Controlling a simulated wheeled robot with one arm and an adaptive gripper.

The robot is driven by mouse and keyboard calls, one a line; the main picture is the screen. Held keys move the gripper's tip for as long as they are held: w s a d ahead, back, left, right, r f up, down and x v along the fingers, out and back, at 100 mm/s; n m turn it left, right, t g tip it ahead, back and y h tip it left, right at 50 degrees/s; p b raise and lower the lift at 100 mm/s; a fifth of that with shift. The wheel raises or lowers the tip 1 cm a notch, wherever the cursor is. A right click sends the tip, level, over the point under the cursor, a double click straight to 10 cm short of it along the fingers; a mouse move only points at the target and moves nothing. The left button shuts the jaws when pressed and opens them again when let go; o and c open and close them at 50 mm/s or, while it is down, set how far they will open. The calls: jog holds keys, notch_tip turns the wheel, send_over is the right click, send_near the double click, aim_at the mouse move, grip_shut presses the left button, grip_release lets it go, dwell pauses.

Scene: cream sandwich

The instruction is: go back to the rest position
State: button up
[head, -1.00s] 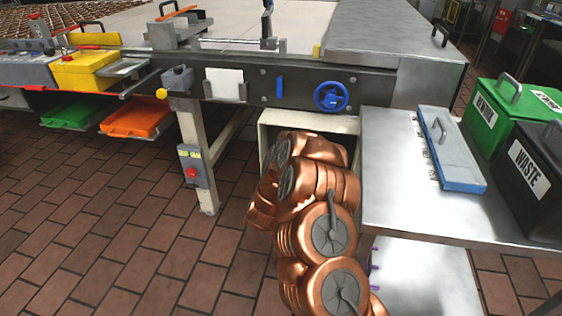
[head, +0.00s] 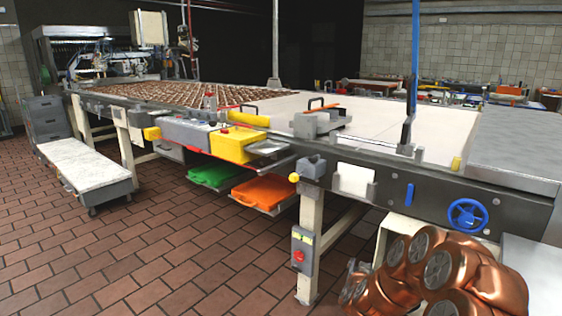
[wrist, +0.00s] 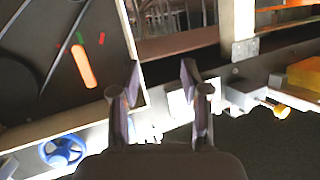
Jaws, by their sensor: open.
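My gripper (wrist: 160,92) shows in the wrist view with its two fingers apart and nothing between them. It is outside the head view, where my copper-coloured arm is folded at the lower right, in front of the machine. The wrist view looks towards the side of the long machine, with the blue handwheel (wrist: 62,152) at lower left and a yellow knob (wrist: 282,112) at right. I cannot tell whether the fingers touch anything.
The long conveyor table (head: 390,125) spans the head view, with a blue handwheel (head: 467,214) on its side. Green (head: 215,175) and orange (head: 262,190) trays sit under it. A low grey cart (head: 88,168) stands at left. The tiled floor (head: 150,250) in front is clear.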

jog(key=s+a+r+n+g+y, duration=0.2)
jog(key=s+a+g+y, duration=0.15)
jog(key=s+a, duration=0.35)
jog(key=s+a+r+n+g+y, duration=0.2)
jog(key=s+a+r+n+y, duration=0.15)
jog(key=s+a, duration=0.35)
jog(key=s+d+r+g+h, duration=0.1)
jog(key=s+d+r+g, duration=0.3)
jog(key=s, duration=1.4)
jog(key=s+d+r+g+h, duration=0.15)
jog(key=s+g, duration=0.55)
jog(key=s, duration=1.2)
notch_tip(320, 180, up, 25)
jog(key=s+t+p, duration=0.1)
jog(key=p, duration=2.3)
jog(key=shift+s+d, duration=0.25)
jog(key=shift+d, duration=0.2)
jog(key=shift+c, duration=0.4)
